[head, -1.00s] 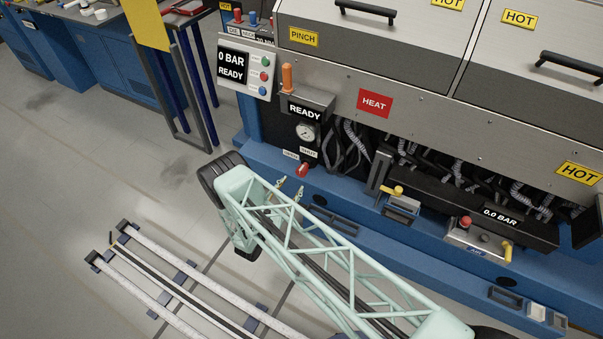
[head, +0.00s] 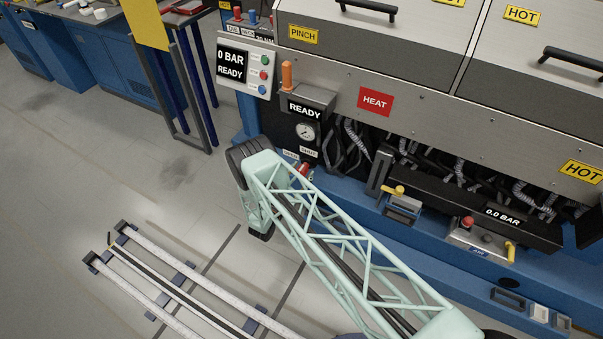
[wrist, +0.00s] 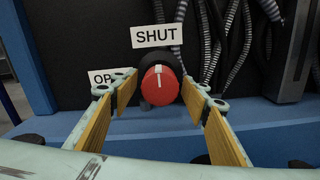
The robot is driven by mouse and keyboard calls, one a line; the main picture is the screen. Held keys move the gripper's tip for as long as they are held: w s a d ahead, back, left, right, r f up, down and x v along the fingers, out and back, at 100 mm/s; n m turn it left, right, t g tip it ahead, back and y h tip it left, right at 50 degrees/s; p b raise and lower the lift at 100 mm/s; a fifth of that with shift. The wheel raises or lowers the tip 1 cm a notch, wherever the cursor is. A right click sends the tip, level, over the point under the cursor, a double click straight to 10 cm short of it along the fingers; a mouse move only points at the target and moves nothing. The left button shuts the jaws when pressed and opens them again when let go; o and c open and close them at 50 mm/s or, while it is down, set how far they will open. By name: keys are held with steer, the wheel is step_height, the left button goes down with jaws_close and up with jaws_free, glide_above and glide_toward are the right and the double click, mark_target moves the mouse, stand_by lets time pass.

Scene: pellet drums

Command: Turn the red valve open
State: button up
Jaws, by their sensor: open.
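The red valve (wrist: 160,88) is a round red knob with a white pointer line standing about upright, toward the SHUT label (wrist: 157,35). A second label starting "OP" (wrist: 98,77) sits to its left, partly hidden by a finger. My gripper (wrist: 160,100) is open in the wrist view, with one yellow-padded finger on each side of the knob; I cannot tell whether the tips reach around it. In the head view the valve (head: 304,170) shows just past my arm's far end, and the gripper is hidden there.
A pressure gauge (head: 305,132) and READY display (head: 305,110) are above the valve. A blue ledge (wrist: 145,131) runs below it. Ribbed hoses (wrist: 240,40) hang to the right. A rail frame (head: 180,290) lies on the floor at left.

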steer(key=shift+w, duration=0.1)
steer(key=c, duration=0.9)
steer(key=shift+f+n+b, duration=0.1)
steer(key=shift+n+b, duration=0.35)
steer(key=shift+n, duration=0.05)
steer(key=shift+n+b, duration=0.55)
steer(key=shift+n, duration=0.25)
steer(key=n+b, duration=0.1)
steer(key=n, duration=0.2)
steer(key=shift+d+n, duration=0.1)
steer(key=shift+n, duration=0.3)
steer(key=n, duration=1.1)
steer(key=shift+d, duration=0.1)
steer(key=shift+n, duration=0.4)
